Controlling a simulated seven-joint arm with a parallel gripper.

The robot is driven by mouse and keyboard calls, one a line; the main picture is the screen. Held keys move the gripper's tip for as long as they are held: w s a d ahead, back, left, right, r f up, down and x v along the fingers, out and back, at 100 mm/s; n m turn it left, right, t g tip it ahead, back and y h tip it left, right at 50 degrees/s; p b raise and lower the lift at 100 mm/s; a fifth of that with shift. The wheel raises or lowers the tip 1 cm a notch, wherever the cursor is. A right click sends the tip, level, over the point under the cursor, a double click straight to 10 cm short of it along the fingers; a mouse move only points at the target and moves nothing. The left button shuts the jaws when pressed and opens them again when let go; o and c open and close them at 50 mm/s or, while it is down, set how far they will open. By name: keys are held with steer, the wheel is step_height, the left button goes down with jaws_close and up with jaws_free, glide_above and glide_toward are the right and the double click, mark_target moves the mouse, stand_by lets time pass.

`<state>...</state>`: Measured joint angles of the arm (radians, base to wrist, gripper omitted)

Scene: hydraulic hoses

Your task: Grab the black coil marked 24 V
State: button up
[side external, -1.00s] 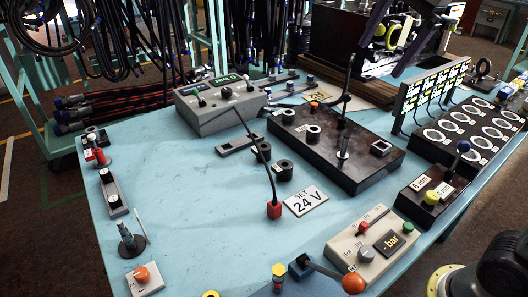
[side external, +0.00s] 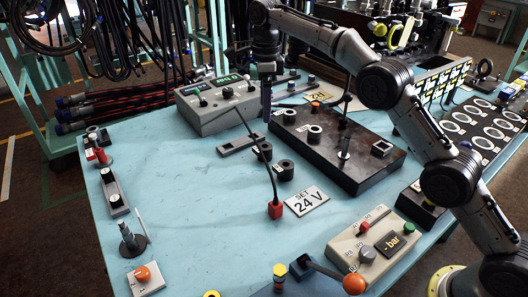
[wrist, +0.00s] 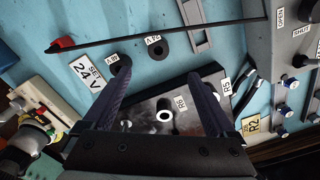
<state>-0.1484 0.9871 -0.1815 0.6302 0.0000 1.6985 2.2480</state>
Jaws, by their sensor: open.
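Two black ring-shaped coils sit on the blue table. In the wrist view, the one whose small tag appears to read 24 V (wrist: 157,48) is right of the other (wrist: 122,66), whose tag looks like 48 V. In the side view they are the farther coil (side external: 264,152) and the nearer coil (side external: 285,170). My gripper (side external: 266,108) points down, open and empty, above the table by the grey control box. In the wrist view its fingers (wrist: 160,76) are spread; the left tip overlaps the edge of the 48 V coil. The tags are small.
A "SET 24 V" plate (side external: 307,200) lies near a red block (side external: 275,209) with a thin black cable rising from it. A black block (side external: 340,150) holds more rings and posts. A grey slotted bar (side external: 240,143) and grey control box (side external: 220,103) stand close by.

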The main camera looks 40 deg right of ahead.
mark_target(264, 148)
steer(key=f, duration=1.4)
steer(key=shift+a+f, duration=0.1)
steer(key=shift+a, duration=0.15)
jaws_close()
